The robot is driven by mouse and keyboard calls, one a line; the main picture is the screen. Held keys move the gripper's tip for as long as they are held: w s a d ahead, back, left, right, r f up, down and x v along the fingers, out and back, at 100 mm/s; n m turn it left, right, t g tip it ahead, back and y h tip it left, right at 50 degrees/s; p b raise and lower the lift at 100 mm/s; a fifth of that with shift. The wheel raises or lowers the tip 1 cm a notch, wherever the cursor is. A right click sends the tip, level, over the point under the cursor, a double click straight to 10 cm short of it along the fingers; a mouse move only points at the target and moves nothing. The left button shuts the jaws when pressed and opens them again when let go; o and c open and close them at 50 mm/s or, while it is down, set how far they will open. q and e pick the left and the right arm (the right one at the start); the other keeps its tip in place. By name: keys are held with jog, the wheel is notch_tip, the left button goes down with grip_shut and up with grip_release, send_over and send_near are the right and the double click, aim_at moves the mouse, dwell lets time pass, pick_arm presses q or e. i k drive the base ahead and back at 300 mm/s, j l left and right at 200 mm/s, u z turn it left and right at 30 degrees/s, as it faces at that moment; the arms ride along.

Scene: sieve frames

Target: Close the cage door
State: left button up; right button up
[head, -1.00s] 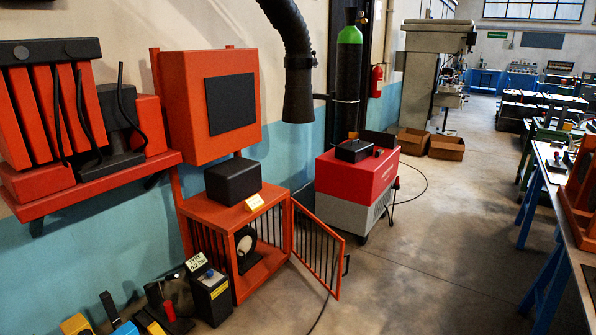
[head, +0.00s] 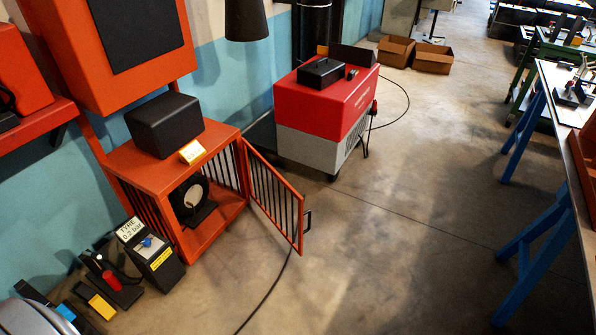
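The orange cage (head: 150,178) stands on the floor against the wall, left of centre in the head view. Its front is open, and a black wheel (head: 190,198) with a pale centre stands inside. The barred orange cage door (head: 273,196) is hinged at the cage's right front post and stands swung out to the right, wide open. A dark handle (head: 307,217) is on the door's free edge. Neither of my grippers is in view.
A red and grey machine (head: 327,110) stands behind the door. A black gauge box (head: 152,255) and small tools stand left of the cage. A dark cable (head: 268,290) runs on the floor below the door. The floor right of the door is clear up to the blue trestle (head: 535,245).

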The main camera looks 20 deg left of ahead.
aim_at(245, 144)
jog(key=i+l+u, duration=0.15)
jog(key=i+u, duration=0.25)
jog(key=i+l+u, duration=1.3)
jog(key=l+u, duration=0.25)
jog(key=l, duration=0.35)
jog(key=l+u, duration=0.4)
jog(key=l, duration=0.35)
jog(key=l+u, duration=0.4)
jog(key=l, duration=0.4)
